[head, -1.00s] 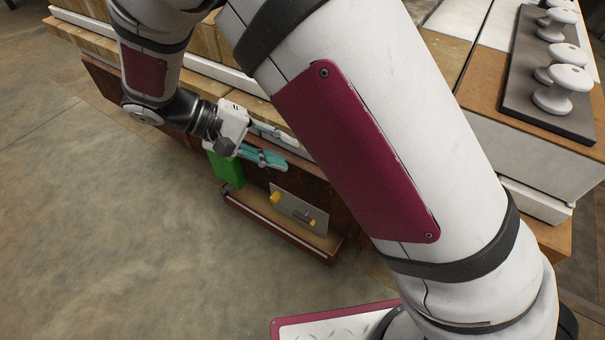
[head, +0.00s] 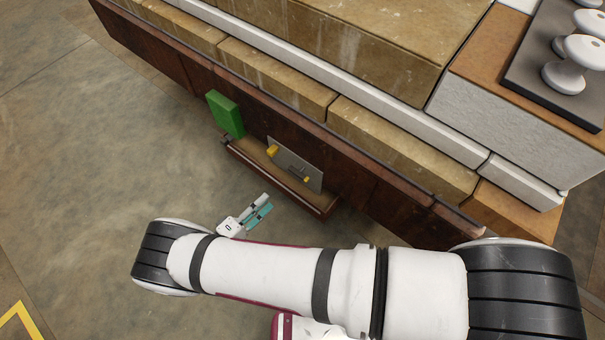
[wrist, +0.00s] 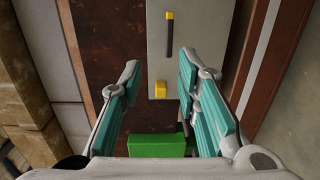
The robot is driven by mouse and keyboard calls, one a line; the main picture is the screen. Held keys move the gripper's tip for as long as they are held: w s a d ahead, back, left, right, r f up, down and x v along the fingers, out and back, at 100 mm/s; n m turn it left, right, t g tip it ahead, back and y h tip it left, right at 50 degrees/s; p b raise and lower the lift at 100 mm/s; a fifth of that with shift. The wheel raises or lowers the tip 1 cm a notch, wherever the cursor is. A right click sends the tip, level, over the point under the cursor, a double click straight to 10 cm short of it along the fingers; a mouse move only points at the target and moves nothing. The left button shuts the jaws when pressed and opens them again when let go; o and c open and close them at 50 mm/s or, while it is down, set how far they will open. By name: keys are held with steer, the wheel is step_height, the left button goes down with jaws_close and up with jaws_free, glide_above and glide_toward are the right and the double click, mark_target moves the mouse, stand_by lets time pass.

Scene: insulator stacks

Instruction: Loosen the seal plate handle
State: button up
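The seal plate (head: 310,176) is a grey plate on the dark brown side of the structure, above a small ledge. It also shows in the wrist view (wrist: 190,20), ahead of my gripper. A dark bar with a yellow end, which looks like the handle (wrist: 169,38), lies on the plate, pointing away from me. A yellow block (wrist: 160,89) sits at the plate's near end; it also shows in the head view (head: 272,151). My gripper (head: 267,202) is open and empty, in front of the plate and apart from it. Its teal-padded fingers (wrist: 160,72) stand either side of the yellow block in the wrist view.
A green block (head: 225,114) stands at the ledge's left end; it also shows between the fingers in the wrist view (wrist: 157,146). The brown ledge (head: 318,204) juts out below the plate. White insulators (head: 564,76) stand on top at right. Floor at left is clear.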

steer(key=f+t, duration=0.1)
steer(key=f, duration=0.1)
steer(key=b, duration=0.3)
glide_toward(301, 171)
steer(key=x, duration=0.7)
steer(key=shift+w+f+n+y, duration=0.2)
steer(key=shift+f+n+y, duration=0.05)
steer(key=shift+n+y, duration=0.05)
jaws_close()
